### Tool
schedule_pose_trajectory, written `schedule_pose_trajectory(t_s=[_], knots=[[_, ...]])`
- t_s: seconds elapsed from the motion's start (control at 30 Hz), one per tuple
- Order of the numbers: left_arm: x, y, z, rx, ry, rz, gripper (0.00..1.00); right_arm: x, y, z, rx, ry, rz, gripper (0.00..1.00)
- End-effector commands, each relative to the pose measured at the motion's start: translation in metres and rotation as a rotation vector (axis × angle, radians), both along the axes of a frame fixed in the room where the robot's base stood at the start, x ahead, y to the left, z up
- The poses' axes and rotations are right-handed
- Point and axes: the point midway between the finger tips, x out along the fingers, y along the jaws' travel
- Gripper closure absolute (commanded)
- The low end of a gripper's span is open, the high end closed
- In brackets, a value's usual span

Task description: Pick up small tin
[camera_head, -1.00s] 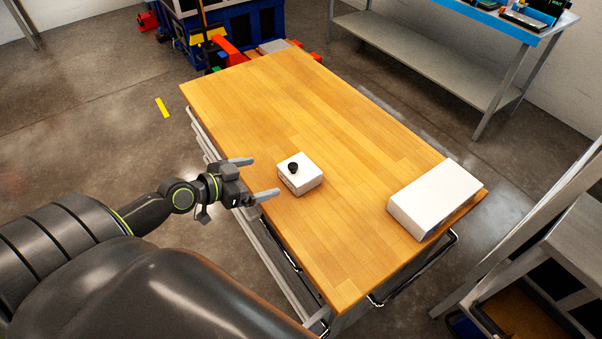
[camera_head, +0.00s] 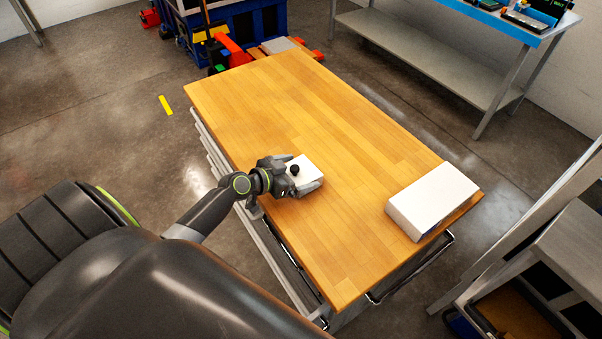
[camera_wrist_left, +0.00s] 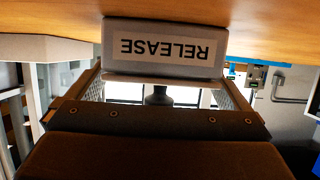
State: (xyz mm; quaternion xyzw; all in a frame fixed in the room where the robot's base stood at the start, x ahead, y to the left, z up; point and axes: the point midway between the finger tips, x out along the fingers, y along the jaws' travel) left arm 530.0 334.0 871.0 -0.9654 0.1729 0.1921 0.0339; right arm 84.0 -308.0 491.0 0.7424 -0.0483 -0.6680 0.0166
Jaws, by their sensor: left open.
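The small tin (camera_head: 306,167) is a white, box-shaped can with a black cap, standing upright on the wooden tabletop. In the left wrist view, which is upside down, the tin (camera_wrist_left: 163,45) shows a label reading RELEASE, and its dark cap hangs below. My left gripper (camera_head: 303,171) is open, with one finger on each side of the tin. In the left wrist view a finger shows at each side, and whether either touches the tin I cannot tell. My right gripper is not in view.
A larger white box (camera_head: 433,199) lies at the right end of the wooden table (camera_head: 290,100). It seems to show at the left of the wrist view too. The far part of the tabletop is clear. A metal bench (camera_head: 425,65) stands at the back right.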

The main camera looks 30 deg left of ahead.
Motion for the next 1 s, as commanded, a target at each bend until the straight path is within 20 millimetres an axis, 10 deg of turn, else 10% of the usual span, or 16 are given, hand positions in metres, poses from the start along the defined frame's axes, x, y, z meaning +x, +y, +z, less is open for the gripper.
schedule_pose_trajectory(t_s=[0.43, 1.0], knots=[[0.0135, -0.0048, -0.0066, 0.001, 0.000, 0.000, 0.00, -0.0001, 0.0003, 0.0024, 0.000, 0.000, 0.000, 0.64], [0.0132, -0.0046, -0.0065, 0.002, 0.000, -0.001, 0.75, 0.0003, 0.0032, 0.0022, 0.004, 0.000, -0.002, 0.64]])
